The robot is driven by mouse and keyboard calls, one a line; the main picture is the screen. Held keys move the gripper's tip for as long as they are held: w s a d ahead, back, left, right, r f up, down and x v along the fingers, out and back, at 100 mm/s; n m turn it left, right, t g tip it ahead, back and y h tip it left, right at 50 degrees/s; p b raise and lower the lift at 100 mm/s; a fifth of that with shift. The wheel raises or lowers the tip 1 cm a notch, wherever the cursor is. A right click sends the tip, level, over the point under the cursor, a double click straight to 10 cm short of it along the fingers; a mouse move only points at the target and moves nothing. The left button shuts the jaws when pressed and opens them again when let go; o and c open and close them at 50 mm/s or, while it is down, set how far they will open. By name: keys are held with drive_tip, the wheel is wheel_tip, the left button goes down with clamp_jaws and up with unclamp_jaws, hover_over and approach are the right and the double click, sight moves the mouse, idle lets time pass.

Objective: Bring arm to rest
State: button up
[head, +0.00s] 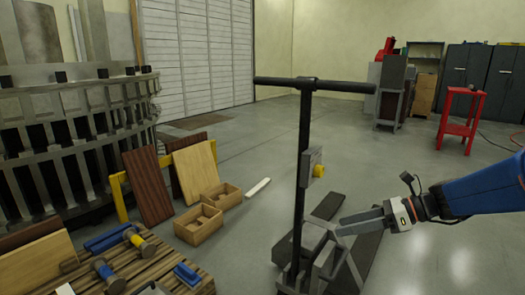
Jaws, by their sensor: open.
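My gripper (341,226) is in the right half of the head view, at the end of my blue arm that comes in from the right edge. Its grey fingers point left and it is open. I see nothing held in it. The fingertips appear close to the lower part of a black T-handled cart (306,130), which has a grey box with a yellow knob on its post. I cannot tell whether they touch it or only overlap it in the picture.
A wooden pallet (200,284) with hammers stands at the lower left. Wooden trays (199,224) and leaning boards lie behind it. A large slatted metal ring (60,130) fills the left. A red stand (459,118) is at the right. Open floor lies in the middle.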

drive_tip(key=s+a+f+n+g+h, duration=0.1)
drive_tip(key=s+f+n+h, duration=0.15)
drive_tip(key=s+n, duration=0.45)
drive_tip(key=s+f+n+g+h, duration=0.1)
drive_tip(key=s+f+n+h, duration=0.1)
drive_tip(key=s+n+h, duration=0.35)
drive_tip(key=s+d+n+t+h, duration=0.3)
drive_tip(key=s+d+n, duration=0.3)
drive_tip(key=n, duration=0.6)
drive_tip(key=shift+s+d+f+h, duration=0.15)
drive_tip(key=shift+s+f+h, duration=0.15)
drive_tip(key=shift+s+h, duration=0.35)
drive_tip(key=shift+s+n, duration=0.1)
drive_tip(key=shift+n, duration=0.15)
